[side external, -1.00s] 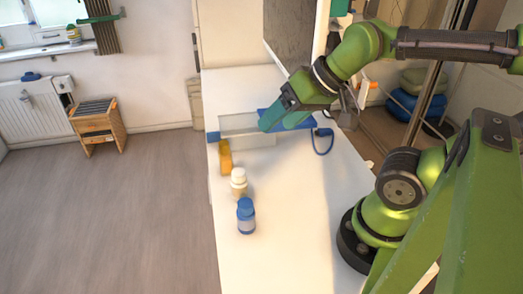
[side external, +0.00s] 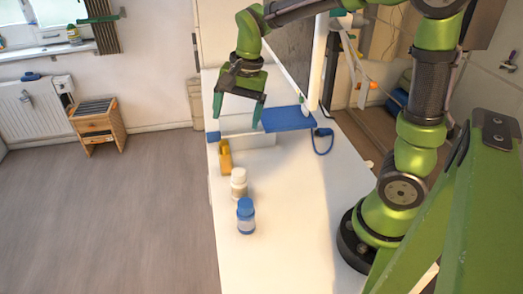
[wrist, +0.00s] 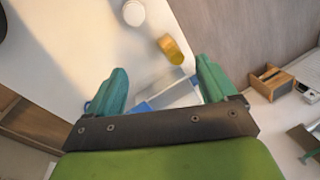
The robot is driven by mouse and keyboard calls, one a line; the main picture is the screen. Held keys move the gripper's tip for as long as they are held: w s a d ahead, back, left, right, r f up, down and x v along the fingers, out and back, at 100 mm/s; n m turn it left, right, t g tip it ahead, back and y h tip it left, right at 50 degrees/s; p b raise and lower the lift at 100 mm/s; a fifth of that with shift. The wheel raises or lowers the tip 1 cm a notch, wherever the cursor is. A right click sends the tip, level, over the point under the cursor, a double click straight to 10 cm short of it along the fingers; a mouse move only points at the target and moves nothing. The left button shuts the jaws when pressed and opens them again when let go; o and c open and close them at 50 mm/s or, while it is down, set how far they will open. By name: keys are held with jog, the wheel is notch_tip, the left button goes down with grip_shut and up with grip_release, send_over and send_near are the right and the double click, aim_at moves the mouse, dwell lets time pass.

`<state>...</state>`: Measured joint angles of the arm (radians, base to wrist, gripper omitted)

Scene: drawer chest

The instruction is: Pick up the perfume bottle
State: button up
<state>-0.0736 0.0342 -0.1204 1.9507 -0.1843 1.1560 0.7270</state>
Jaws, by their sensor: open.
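No item is plainly marked as the perfume bottle. A small amber-yellow item (side external: 225,158), possibly it, stands on the white table beside the pale box; it also shows in the wrist view (wrist: 171,49), just beyond my fingertips. A bottle with a white cap (side external: 238,182) and a clear bottle with a blue cap (side external: 246,217) stand nearer the camera in the side view. My gripper (side external: 238,108) points down above the far end of the table, over the pale box. In the wrist view, its teal fingers (wrist: 162,75) are wide apart with nothing held between them.
A low pale box with blue parts (side external: 250,139) lies below my gripper. A blue panel (side external: 289,119) and a blue looped handle or cord (side external: 322,142) are at its right. A tall grey panel (side external: 293,48) rises behind. The table's near part (side external: 290,230) is clear.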

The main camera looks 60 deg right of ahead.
aim_at(226, 142)
jog(key=w+d+f+m+g+h, duration=0.1)
jog(key=w+d+f+m+g, duration=0.15)
jog(key=w+m, duration=0.75)
jog(key=s+f+m, duration=0.1)
jog(key=f, duration=0.2)
jog(key=s+f+m, duration=0.1)
jog(key=f, duration=0.3)
jog(key=s+f+m, duration=0.1)
jog(key=f, duration=0.2)
jog(key=shift+s+f+m+t, duration=0.2)
jog(key=shift+s+m+t, duration=0.05)
jog(key=shift+s+m, duration=0.05)
jog(key=shift+w+a+f, duration=0.1)
jog(key=shift+a+f, duration=0.05)
jog(key=shift+f, duration=1.2)
jog(key=shift+w+a+f, duration=0.1)
jog(key=shift+a+f, duration=0.05)
jog(key=shift+f, duration=1.15)
jog(key=shift+r, duration=0.1)
jog(key=c, duration=1.2)
jog(key=shift+c, duration=0.2)
